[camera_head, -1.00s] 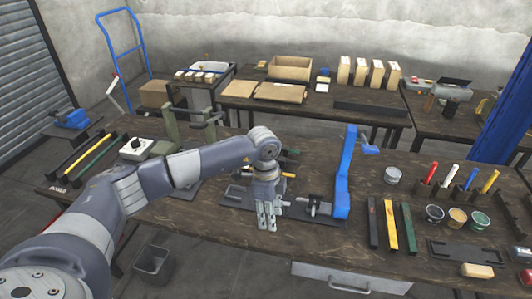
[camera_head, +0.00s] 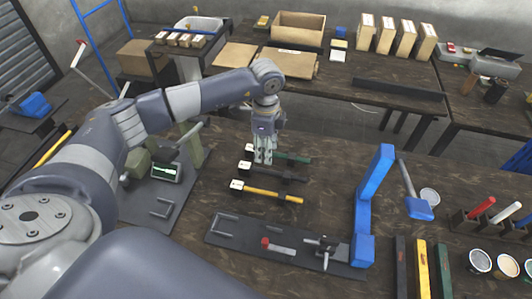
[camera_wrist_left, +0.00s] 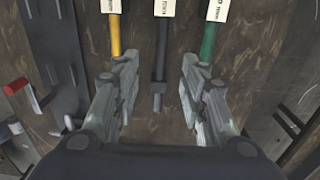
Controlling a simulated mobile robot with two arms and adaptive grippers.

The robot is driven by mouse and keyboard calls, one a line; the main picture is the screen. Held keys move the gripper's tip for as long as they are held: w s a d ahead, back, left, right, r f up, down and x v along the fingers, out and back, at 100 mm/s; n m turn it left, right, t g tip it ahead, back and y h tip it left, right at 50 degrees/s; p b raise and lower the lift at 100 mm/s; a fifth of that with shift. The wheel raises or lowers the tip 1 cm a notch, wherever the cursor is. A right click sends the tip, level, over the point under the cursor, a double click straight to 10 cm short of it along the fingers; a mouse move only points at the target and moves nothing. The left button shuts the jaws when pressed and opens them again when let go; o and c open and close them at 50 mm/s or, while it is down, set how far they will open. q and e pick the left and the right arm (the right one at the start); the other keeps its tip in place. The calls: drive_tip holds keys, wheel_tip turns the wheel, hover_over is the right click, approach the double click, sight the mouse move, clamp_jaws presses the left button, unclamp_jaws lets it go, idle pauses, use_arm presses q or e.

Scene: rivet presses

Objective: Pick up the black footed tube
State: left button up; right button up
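The black footed tube (camera_head: 284,174) lies on the dark wooden table, between a green tube (camera_head: 292,158) above it and a yellow tube (camera_head: 280,195) below it in the head view. Each tube has a white label at its left end. My left gripper (camera_head: 263,158) points down over the tubes near their labelled ends and partly hides the black and green ones. In the left wrist view the black tube (camera_wrist_left: 161,52) runs between my left gripper's spread fingers (camera_wrist_left: 160,98). The gripper is open and empty. My right gripper is out of view.
A blue upright bracket (camera_head: 371,205) stands to the right. A dark plate with a small clamp (camera_head: 285,247) lies in front of the tubes. A green press (camera_head: 152,165) stands to the left. Bare tabletop lies between the tubes and the bracket.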

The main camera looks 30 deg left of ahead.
sight(265, 170)
use_arm(q)
wheel_tip(265, 170, down, 4)
drive_tip(key=shift+s+d+r+p, duration=0.1)
drive_tip(key=shift+s+p, duration=0.05)
drive_tip(key=shift+p, duration=0.4)
drive_tip(key=shift+f, duration=0.4)
drive_tip(key=f+p, duration=0.1)
drive_tip(key=f, duration=0.1)
drive_tip(key=f+p, duration=0.1)
drive_tip(key=f, duration=0.1)
drive_tip(key=shift+w+a+f, duration=0.2)
drive_tip(key=shift+f, duration=0.7)
drive_tip(key=shift+c, duration=1.1)
clamp_jaws()
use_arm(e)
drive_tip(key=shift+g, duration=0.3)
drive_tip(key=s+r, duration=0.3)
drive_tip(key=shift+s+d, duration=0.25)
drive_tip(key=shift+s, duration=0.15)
